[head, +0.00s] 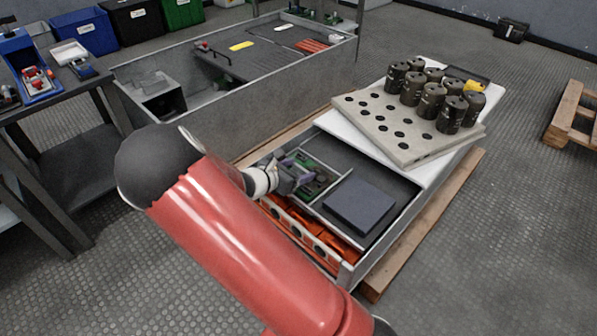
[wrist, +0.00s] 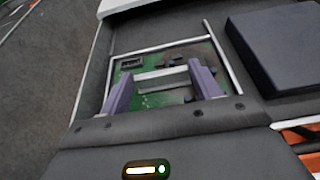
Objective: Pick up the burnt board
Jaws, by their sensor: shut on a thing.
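The burnt board (head: 322,180) is a green circuit board with dark scorched patches, inside a metal-edged compartment of the grey cabinet (head: 399,191). In the wrist view the board (wrist: 160,99) lies between and beyond my fingers, with a pale grey bar across its middle. My gripper (head: 298,180) reaches down at it from the left. In the wrist view the two purple fingers of my gripper (wrist: 162,84) stand at either end of the bar, shut on the board. Whether the board is lifted off its seat cannot be told. My gripper hides its near edge.
A dark flat block (head: 360,205) sits right of the board. Orange parts (head: 310,232) with round holes line the cabinet's near side. A pale perforated plate (head: 385,138) with several dark cylinders (head: 432,100) lies on the white lid behind. A workbench (head: 60,95) stands left.

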